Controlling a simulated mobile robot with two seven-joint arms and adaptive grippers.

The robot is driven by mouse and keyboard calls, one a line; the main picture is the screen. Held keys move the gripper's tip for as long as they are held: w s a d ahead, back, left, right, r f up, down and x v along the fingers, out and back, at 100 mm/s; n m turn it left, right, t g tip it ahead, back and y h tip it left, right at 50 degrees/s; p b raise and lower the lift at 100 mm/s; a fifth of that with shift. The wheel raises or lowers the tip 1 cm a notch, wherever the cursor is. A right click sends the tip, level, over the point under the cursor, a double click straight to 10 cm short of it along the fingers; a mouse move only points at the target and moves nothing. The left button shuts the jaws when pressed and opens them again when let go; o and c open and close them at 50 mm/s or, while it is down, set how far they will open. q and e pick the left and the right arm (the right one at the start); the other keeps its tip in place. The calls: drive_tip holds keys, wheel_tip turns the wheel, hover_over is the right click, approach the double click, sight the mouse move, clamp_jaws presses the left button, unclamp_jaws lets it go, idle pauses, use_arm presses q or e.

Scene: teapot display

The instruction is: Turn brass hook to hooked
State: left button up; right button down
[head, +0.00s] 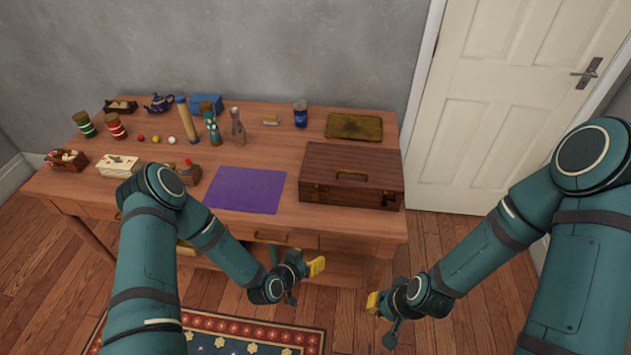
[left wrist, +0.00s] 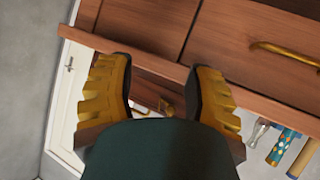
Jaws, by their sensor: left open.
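A closed dark wooden case (head: 352,176) with a brass handle and small metal fittings on its front stands at the right end of the table. I cannot make out which fitting is the brass hook or how it is turned. My left gripper (head: 303,277) is open and empty, in front of and below the table edge. In the left wrist view its two yellow-padded fingers (left wrist: 160,95) stand apart, with part of the case and a brass piece (left wrist: 166,107) seen beyond them. My right gripper (head: 382,308) hangs empty in front of the table's right end.
The wooden table (head: 285,142) has drawers with brass handles (head: 286,238). A purple mat (head: 247,189) lies left of the case, and a dark gold tray (head: 354,126) behind it. A white door (head: 500,120) is at right.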

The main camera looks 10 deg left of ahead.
sight(315, 198)
use_arm(q)
drive_tip(key=w+a+r+t+y+p, duration=0.2)
drive_tip(key=w+a+r+t+p, duration=0.15)
drive_tip(key=r+t+p, duration=0.3)
drive_tip(key=shift+t, duration=0.35)
drive_tip(key=x, duration=1.4)
drive_tip(key=shift+r+b, duration=0.35)
drive_tip(key=shift+b, duration=0.05)
use_arm(e)
wheel_tip(315, 198, up, 8)
drive_tip(key=shift+w+f, duration=0.15)
drive_tip(key=shift+d, duration=0.1)
use_arm(q)
clamp_jaws()
